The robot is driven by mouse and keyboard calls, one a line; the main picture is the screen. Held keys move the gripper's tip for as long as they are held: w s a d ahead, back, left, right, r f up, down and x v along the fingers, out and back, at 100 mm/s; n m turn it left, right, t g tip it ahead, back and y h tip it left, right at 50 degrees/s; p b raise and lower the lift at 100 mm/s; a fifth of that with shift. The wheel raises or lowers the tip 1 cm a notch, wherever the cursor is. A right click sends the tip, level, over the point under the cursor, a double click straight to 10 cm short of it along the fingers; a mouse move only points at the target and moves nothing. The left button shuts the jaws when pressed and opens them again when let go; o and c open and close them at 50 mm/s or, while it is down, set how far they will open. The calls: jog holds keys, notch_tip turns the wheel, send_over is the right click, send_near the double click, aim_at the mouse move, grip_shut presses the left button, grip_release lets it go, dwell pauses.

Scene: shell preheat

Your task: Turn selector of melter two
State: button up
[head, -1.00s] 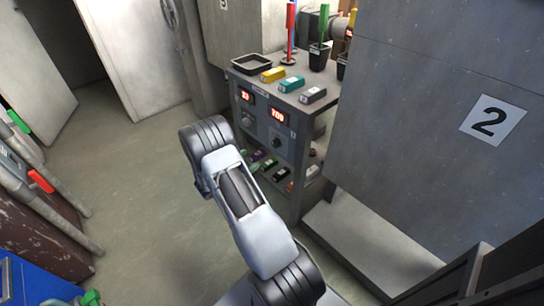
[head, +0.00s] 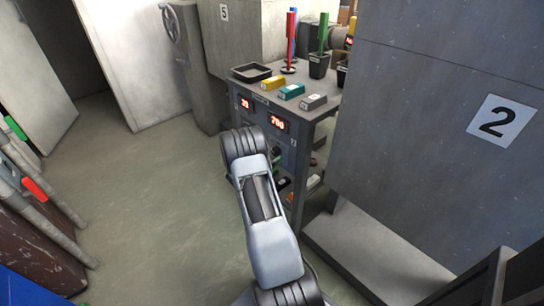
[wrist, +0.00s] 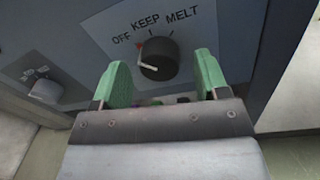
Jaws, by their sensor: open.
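The selector knob (wrist: 158,58) is dark and round, on a blue-grey panel marked OFF, KEEP and MELT. A white line on it lies at its lower left, its end on the OFF side and away from MELT. My gripper (wrist: 162,80) is open, its green fingertips either side of the knob's lower front, with a gap to each; whether they reach its depth is unclear. In the head view, my arm hides part of the cabinet front (head: 294,158), and the gripper is mostly hidden behind it. Red displays show about 23 (head: 246,104) and 700 (head: 278,123).
A second knob (wrist: 45,90) sits on the panel to the left. The cabinet top holds a black tray (head: 251,72), yellow, teal and grey blocks (head: 313,102), and a cup (head: 319,65). A grey wall marked 2 (head: 420,110) stands close on the right.

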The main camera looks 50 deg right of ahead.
jog(key=shift+d, duration=0.3)
jog(key=c, duration=0.9)
